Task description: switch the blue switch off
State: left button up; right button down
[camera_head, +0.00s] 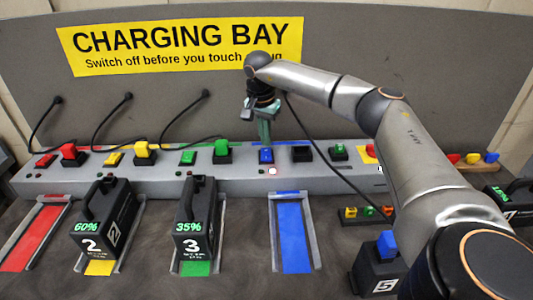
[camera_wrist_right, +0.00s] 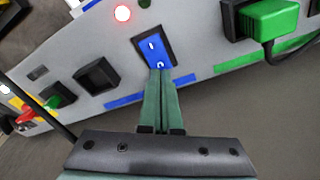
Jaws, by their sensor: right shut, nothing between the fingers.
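The blue switch (camera_head: 266,155) is a small rocker in a black frame on the grey charging strip. In the right wrist view the blue switch (camera_wrist_right: 152,46) shows two white marks, one at each end. My right gripper (camera_head: 265,141) comes down over it with its green fingers together and empty. In the wrist view the fingertips of the right gripper (camera_wrist_right: 158,72) are at the switch's lower marked end; I cannot tell whether they press it. A lamp (camera_wrist_right: 122,13) beside the switch glows red. My left gripper is not in view.
The black socket (camera_head: 302,153) beside the switch is empty. A green switch (camera_head: 338,152) is farther right, and a green plug (camera_head: 222,148) sits to the left. Batteries 2 (camera_head: 112,222) and 3 (camera_head: 198,215) stand in their lanes. The blue lane (camera_head: 292,235) is empty.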

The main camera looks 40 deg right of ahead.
aim_at(266, 150)
jog(key=shift+f, duration=0.9)
dwell(0.5)
notch_tip(266, 150, up, 7)
jog(key=p, duration=0.7)
dwell(0.7)
